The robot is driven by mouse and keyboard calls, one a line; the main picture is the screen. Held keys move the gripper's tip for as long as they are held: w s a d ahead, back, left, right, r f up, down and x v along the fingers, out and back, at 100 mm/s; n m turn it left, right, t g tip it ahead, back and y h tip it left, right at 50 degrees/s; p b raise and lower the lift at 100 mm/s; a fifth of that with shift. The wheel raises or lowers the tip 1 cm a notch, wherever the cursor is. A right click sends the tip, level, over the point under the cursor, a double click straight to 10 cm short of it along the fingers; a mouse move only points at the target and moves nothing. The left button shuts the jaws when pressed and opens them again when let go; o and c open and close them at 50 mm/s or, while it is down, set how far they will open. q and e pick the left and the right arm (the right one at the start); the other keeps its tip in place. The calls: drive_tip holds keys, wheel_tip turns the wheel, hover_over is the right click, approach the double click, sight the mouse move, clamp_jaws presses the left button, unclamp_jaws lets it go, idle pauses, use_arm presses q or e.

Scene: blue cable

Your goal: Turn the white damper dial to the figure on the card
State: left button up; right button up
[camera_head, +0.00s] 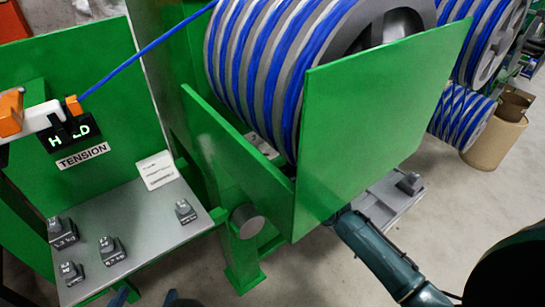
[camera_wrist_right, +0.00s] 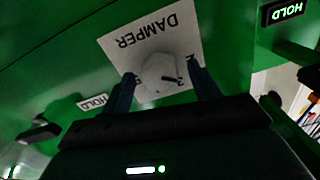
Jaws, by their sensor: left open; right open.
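The white damper dial (camera_wrist_right: 155,68) sits on a white plate marked DAMPER (camera_wrist_right: 178,22), upside down in the right wrist view. Some small figures show around it, partly covered by my fingers; its setting is hard to read. My right gripper (camera_wrist_right: 163,76) is open, with one finger on each side of the dial; I cannot tell whether they touch it. In the head view this gripper is hidden behind the green panel. My left gripper (camera_head: 146,298) is open and empty at the bottom edge.
Several grey weights (camera_head: 110,250) stand on the shelf (camera_head: 150,225). A large spool of blue cable (camera_head: 275,60) stands behind the green panel (camera_head: 375,130). A tan bin (camera_head: 490,140) stands at the right on the floor.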

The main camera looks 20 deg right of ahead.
drive_tip(key=c, duration=1)
drive_tip(key=shift+m, duration=0.3)
drive_tip(key=shift+m+p, duration=0.3)
drive_tip(key=shift+m, duration=1.1)
drive_tip(key=m, duration=0.3)
drive_tip(key=shift+m+p, duration=0.3)
drive_tip(key=shift+m, duration=1.5)
